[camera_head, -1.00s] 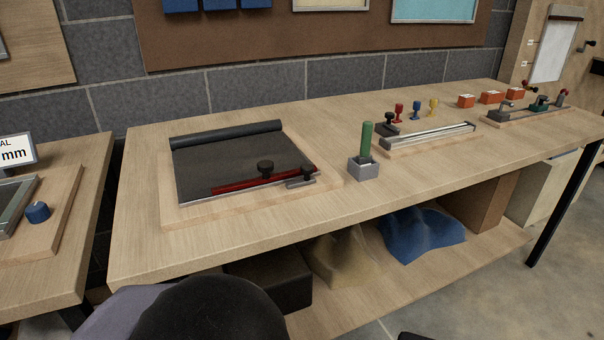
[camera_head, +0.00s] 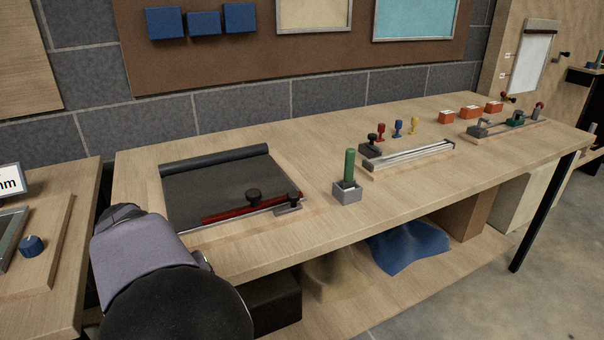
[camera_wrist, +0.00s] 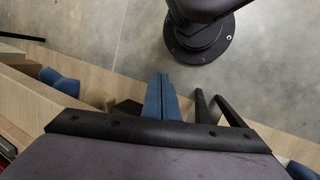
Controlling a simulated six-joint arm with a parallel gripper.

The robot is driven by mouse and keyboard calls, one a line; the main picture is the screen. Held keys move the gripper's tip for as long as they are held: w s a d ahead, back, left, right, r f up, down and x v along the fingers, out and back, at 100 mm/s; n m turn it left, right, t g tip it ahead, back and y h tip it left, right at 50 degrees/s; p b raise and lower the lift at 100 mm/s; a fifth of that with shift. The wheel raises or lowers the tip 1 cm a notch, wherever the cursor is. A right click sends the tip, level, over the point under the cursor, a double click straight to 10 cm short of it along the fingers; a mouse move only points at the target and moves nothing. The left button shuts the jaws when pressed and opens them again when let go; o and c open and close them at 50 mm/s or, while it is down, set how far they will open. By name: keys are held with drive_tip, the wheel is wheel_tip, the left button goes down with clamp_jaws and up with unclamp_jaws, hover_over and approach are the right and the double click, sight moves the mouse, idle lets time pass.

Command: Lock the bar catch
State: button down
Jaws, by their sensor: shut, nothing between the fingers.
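A dark mat (camera_head: 210,190) lies on a wooden board at the left of the bench, with a black roll along its back edge. A red bar (camera_head: 235,212) with a black knob (camera_head: 254,195) lies along the mat's front. A small grey catch (camera_head: 288,208) with a black knob stands at the bar's right end; whether it engages the bar is too small to tell. My gripper (camera_wrist: 160,78) shows in the wrist view as two blue fingers pressed together, empty, above the floor area. In the head view my arm is front left of the mat, and the fingers are hidden.
A grey holder (camera_head: 346,192) with a green handle stands right of the mat. Further right are a metal rail (camera_head: 410,152), small coloured pieces, orange blocks (camera_head: 470,111) and another fixture board (camera_head: 505,128). The lower shelf holds a blue cloth (camera_head: 408,248). The bench's front strip is clear.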

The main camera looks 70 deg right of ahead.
drive_tip(key=s+d+r+m+g+p, duration=0.1)
drive_tip(key=s+d+r+m+p, duration=0.35)
drive_tip(key=r, duration=0.35)
wheel_tip(320, 180, up, 16)
drive_tip(key=f+m+t+p, duration=0.1)
drive_tip(key=m+t+p, duration=0.1)
drive_tip(key=m+p, duration=1.7)
hover_over(302, 208)
drive_tip(key=p, duration=0.2)
drive_tip(key=n, duration=0.3)
drive_tip(key=shift+s+d+r+m+h+p, duration=0.3)
drive_tip(key=shift+d+m+h+p, duration=0.2)
drive_tip(key=shift+m, duration=0.15)
drive_tip(key=shift+f, duration=0.1)
drive_tip(key=p+x, duration=0.3)
drive_tip(key=x, duration=0.6)
drive_tip(key=shift+w+a+f+p, duration=0.1)
drive_tip(key=shift+w+f+p, duration=0.15)
drive_tip(key=shift+p, duration=0.15)
drive_tip(key=shift+w+a+p, duration=0.65)
drive_tip(key=shift+w+a, duration=0.15)
drive_tip(key=shift+w, duration=0.3)
drive_tip(key=shift+w+a+f, duration=0.1)
drive_tip(key=shift+w+f, duration=0.05)
drive_tip(key=shift+w, duration=0.1)
